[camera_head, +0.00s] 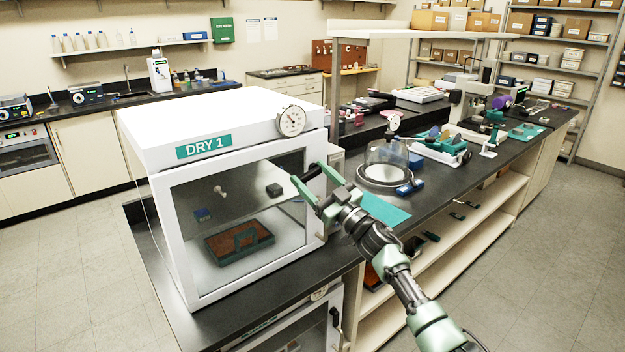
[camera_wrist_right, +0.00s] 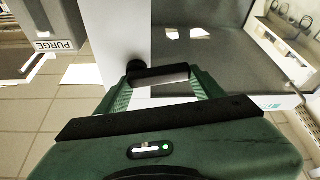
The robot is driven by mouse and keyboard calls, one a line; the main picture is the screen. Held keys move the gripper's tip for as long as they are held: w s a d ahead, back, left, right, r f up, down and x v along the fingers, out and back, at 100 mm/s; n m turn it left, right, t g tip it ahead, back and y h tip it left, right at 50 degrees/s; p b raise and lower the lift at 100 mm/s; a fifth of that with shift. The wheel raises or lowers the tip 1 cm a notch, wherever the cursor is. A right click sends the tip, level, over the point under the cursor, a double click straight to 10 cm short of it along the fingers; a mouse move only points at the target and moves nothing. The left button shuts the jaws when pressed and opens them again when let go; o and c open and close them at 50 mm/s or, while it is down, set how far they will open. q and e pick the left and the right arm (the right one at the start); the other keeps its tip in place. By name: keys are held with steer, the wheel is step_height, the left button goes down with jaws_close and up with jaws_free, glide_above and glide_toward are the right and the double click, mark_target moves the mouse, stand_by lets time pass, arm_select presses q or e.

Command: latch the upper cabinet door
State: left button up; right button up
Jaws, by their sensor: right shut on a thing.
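The upper cabinet (camera_head: 229,136) is a white box labelled DRY 1 on the dark bench at the centre left. Its clear-paned door (camera_head: 175,245) looks closed or nearly so; I cannot tell whether a small gap is left. My right gripper (camera_head: 311,174) is at the upper right of the door front. It is shut on the short black door handle, which also shows between the fingers in the right wrist view (camera_wrist_right: 158,76). The handle lies across the fingers, and its pivot end is partly hidden. My left gripper is not in view.
A lower cabinet (camera_head: 280,338) with a black handle (camera_head: 335,317) sits under the bench. A round gauge (camera_head: 290,121) stands on the upper cabinet's front. A glass dome (camera_head: 387,165) and a teal mat (camera_head: 386,210) are on the bench to the right.

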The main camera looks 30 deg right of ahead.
steer(key=shift+w+d+f+n+g+y+b, duration=0.1)
steer(key=shift+d+f+n+g+y+b, duration=0.55)
steer(key=shift+n, duration=2.5)
steer(key=shift+s+d+f+n+g+y+b, duration=0.15)
steer(key=shift+n+g+y+b, duration=0.95)
steer(key=shift+n, duration=2.1)
steer(key=shift+w+d+f+n+g+y+b, duration=0.2)
steer(key=shift+d+f+n+g+y, duration=0.3)
steer(key=shift+n+g, duration=1.75)
steer(key=shift+n+t, duration=0.8)
steer(key=shift+n, duration=0.2)
steer(key=o, duration=1.4)
steer(key=shift+a, duration=0.1)
steer(key=shift+c, duration=0.2)
steer(key=b+v, duration=0.3)
steer(key=v, duration=0.5)
